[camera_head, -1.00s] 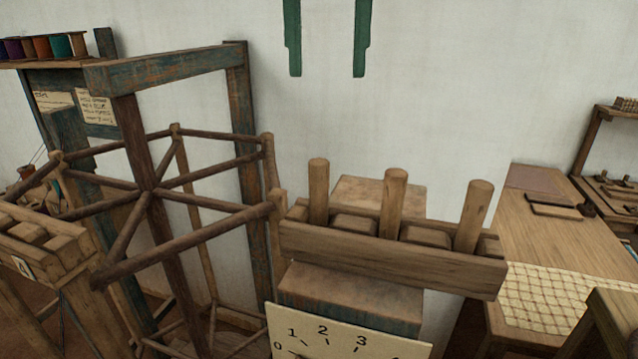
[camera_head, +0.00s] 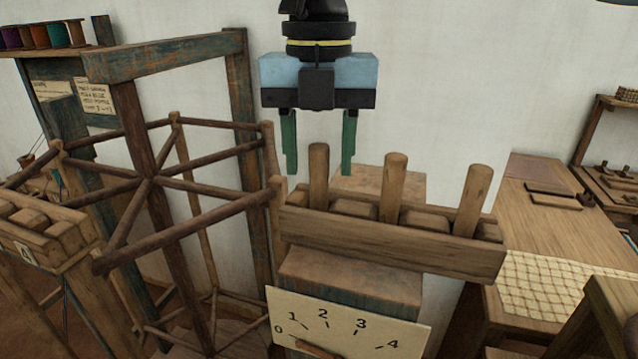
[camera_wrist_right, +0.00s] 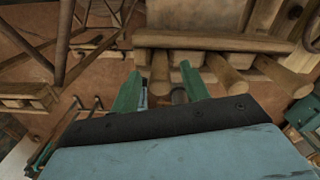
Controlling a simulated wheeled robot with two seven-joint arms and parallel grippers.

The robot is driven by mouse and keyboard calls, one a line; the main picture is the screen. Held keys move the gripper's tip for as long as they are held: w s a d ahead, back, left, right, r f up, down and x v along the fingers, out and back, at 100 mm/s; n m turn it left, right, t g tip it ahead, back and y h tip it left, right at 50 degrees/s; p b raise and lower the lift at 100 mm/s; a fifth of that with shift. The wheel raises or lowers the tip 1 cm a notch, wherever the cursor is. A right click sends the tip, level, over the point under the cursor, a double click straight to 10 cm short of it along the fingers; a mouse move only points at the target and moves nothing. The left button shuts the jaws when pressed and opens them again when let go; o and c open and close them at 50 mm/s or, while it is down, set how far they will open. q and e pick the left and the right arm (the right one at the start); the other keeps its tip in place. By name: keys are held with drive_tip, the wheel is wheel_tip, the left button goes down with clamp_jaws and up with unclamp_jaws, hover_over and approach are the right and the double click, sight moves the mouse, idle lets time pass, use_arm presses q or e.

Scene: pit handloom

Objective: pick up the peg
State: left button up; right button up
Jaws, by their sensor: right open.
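Three wooden pegs stand in a wooden rack (camera_head: 390,240): the left peg (camera_head: 319,185), the middle peg (camera_head: 392,188) and the right peg (camera_head: 472,200). I cannot tell which one is the task's peg. My right gripper (camera_head: 319,168) points down with its green fingers open, and the left peg's top appears between the fingertips in the head view. In the right wrist view the left peg (camera_wrist_right: 160,75) also lies between the open fingers, which hold nothing; the exact depth is unclear. My left gripper is not in view.
A dark wooden reel frame (camera_head: 150,185) stands close on the left. A numbered dial board (camera_head: 345,325) is below the rack. A table with a woven cloth (camera_head: 545,290) is at the right. The plain wall behind leaves free room above the pegs.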

clamp_jaws()
idle(0.3)
